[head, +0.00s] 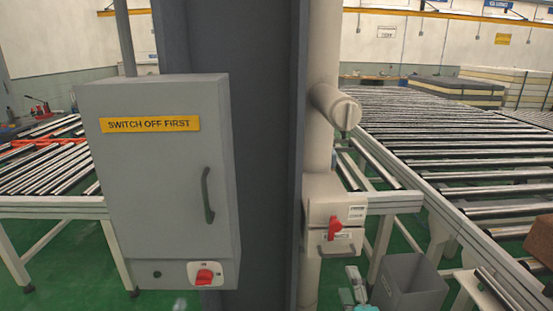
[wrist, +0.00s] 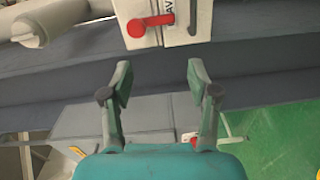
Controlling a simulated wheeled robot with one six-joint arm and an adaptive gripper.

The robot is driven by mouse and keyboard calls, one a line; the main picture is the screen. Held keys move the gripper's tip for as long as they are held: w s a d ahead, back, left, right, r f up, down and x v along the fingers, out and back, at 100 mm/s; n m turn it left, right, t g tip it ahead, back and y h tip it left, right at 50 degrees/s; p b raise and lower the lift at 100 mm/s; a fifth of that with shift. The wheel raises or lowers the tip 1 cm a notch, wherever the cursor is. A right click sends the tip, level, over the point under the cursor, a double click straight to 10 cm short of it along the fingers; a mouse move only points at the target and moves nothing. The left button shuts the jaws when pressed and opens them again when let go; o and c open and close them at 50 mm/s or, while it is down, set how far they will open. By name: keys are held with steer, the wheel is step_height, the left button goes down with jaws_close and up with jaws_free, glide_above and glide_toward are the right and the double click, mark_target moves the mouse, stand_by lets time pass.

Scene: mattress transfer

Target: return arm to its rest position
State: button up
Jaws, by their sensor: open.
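My gripper (wrist: 160,78) is in the wrist view with its two fingers spread apart and nothing between them. Behind the fingers is the dark grey pillar. A white box with a red handle (wrist: 150,25) lies beyond the fingertips at the top of the wrist view, apart from them. In the head view a small grey and teal part, which looks like my gripper (head: 356,290), shows at the bottom edge, below the white switch box (head: 322,215) with its red handle. Its fingers are not clear there.
A grey cabinet (head: 150,160) labelled "SWITCH OFF FIRST" carries a red rotary switch (head: 204,277). The dark pillar (head: 272,130) and a pale pipe (head: 322,70) stand beside it. A grey bin (head: 410,285) is at lower right. Roller conveyors (head: 440,130) run on both sides.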

steer(key=s+f+m+g, duration=0.1)
steer(key=s+f+m, duration=0.3)
steer(key=s+f, duration=0.45)
steer(key=s+f+m, duration=0.4)
steer(key=s+f, duration=0.1)
steer(key=s, duration=0.6)
steer(key=s+m+g, duration=0.2)
steer(key=s+m, duration=0.6)
steer(key=s, duration=1.6)
steer(key=shift+d+f+m, duration=0.15)
steer(key=shift+f+m, duration=0.1)
steer(key=shift+m, duration=0.15)
